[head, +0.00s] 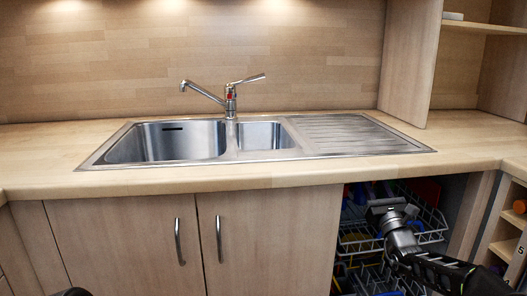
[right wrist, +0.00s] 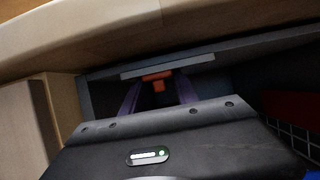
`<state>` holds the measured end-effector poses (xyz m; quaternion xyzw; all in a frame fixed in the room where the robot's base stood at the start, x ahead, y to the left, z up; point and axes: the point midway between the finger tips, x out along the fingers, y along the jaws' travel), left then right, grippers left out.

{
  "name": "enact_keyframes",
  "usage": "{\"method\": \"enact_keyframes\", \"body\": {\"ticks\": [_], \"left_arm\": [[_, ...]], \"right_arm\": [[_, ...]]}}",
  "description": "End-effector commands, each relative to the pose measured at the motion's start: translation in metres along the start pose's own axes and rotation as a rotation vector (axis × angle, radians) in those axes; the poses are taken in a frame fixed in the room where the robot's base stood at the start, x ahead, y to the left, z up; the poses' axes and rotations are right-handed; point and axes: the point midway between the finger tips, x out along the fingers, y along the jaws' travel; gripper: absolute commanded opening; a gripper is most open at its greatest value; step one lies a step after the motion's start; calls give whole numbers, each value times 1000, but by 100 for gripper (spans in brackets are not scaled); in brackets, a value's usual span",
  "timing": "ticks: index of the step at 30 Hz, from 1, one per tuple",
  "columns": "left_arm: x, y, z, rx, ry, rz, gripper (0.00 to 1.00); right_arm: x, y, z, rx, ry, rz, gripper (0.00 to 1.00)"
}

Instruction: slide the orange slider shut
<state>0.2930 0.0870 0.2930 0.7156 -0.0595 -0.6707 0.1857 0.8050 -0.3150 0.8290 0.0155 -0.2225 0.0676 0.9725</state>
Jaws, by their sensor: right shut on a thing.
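The orange slider (right wrist: 157,82) is a small orange piece in the right wrist view, just below a light grey strip inside the dark recess under the worktop. My right gripper (head: 383,206) is at the upper part of the open dishwasher in the head view. In the right wrist view its two fingers reach forward to the orange piece and are shut on it. The gripper hides the slider in the head view. How far the slider is along its track cannot be told.
The dishwasher has racks (head: 432,222) with coloured dishes around my right gripper. The worktop (head: 270,181) overhangs close above it. A cupboard door (head: 270,245) stands to the left, and an open shelf unit (head: 507,235) to the right. A steel sink (head: 180,142) is set in the worktop.

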Motion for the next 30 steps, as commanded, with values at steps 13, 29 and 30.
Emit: {"method": "enact_keyframes", "body": {"ticks": [13,29,30], "left_arm": [[1,0,0,0,0,0,36],[1,0,0,0,0,0,36],[1,0,0,0,0,0,36]], "right_arm": [[0,14,0,1,0,1,0],[0,15,0,0,0,0,65],[0,15,0,0,0,0,65]]}}
